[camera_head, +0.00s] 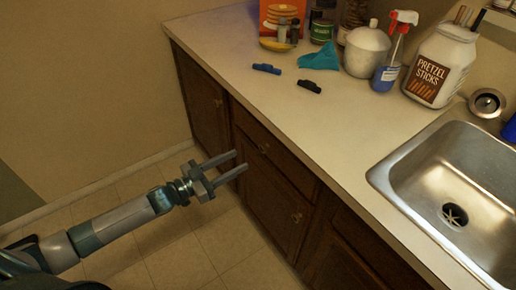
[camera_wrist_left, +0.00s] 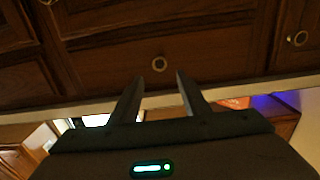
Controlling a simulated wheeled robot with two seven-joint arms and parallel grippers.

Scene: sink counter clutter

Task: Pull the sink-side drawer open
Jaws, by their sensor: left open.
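The sink-side drawer (camera_head: 280,163) is a dark wood front just under the counter edge, closed flush with the cabinet. Its small round knob (camera_head: 264,148) also shows in the left wrist view (camera_wrist_left: 158,64), where the picture is upside down. My left gripper (camera_head: 240,161) is open and empty, in front of the drawer and apart from it. Its two fingers point at the cabinet. In the left wrist view the knob appears between and just beyond the fingertips (camera_wrist_left: 160,76). My right gripper is in neither view.
Cabinet doors with knobs stand below the drawer (camera_head: 270,205) and to its left (camera_head: 200,105). The counter (camera_head: 300,125) overhangs the drawer. The steel sink (camera_head: 450,190) is at right. Bottles, a pretzel jar (camera_head: 440,65) and small items stand at the back. The tiled floor (camera_head: 180,245) is clear.

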